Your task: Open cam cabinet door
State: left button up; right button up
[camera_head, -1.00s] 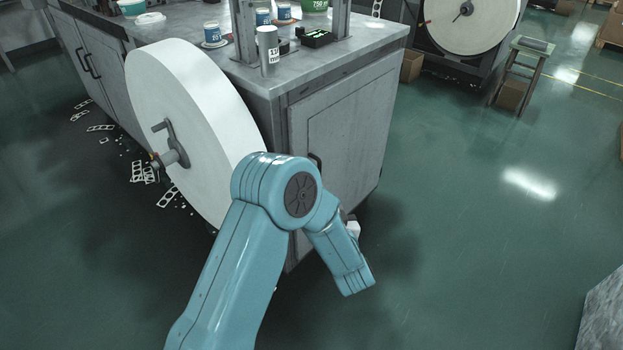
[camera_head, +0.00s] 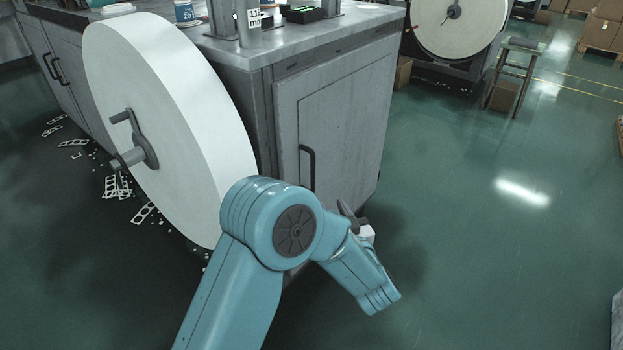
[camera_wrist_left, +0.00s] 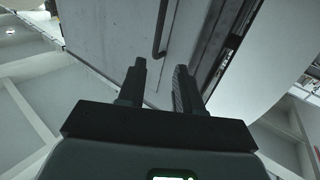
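The grey cabinet door (camera_head: 345,120) is on the front of the workbench, right of the big white reel. It looks shut. Its dark vertical bar handle (camera_head: 309,165) is near the left edge of the door, and the handle (camera_wrist_left: 160,30) also shows in the left wrist view, ahead of the fingers. My left gripper (camera_head: 352,215) is partly hidden behind my blue wrist, low in front of the door. In the left wrist view its two fingers (camera_wrist_left: 160,85) are apart with nothing between them. The handle is apart from the fingertips. My right gripper is not in view.
The white reel (camera_head: 155,120) with its crank stands close left of the door. Punched scraps lie on the floor at left. The green floor (camera_head: 480,260) to the right is clear.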

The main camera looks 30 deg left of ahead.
aim_at(314, 171)
pick_arm(q)
jog(key=b+x, duration=0.2)
jog(key=x, duration=0.5)
jog(key=b+x, duration=0.2)
jog(key=x, duration=0.6)
jog(key=shift+w+d+f, duration=0.1)
jog(key=shift+f, duration=0.15)
jog(key=shift+w+a+r, duration=0.1)
jog(key=shift+w+a, duration=0.3)
jog(key=shift+a, duration=0.05)
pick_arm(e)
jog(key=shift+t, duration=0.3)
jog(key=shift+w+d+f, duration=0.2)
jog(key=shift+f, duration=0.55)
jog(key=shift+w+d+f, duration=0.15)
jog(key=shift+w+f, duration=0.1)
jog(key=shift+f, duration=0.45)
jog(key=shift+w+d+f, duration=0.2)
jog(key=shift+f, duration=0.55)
pick_arm(q)
grip_shut()
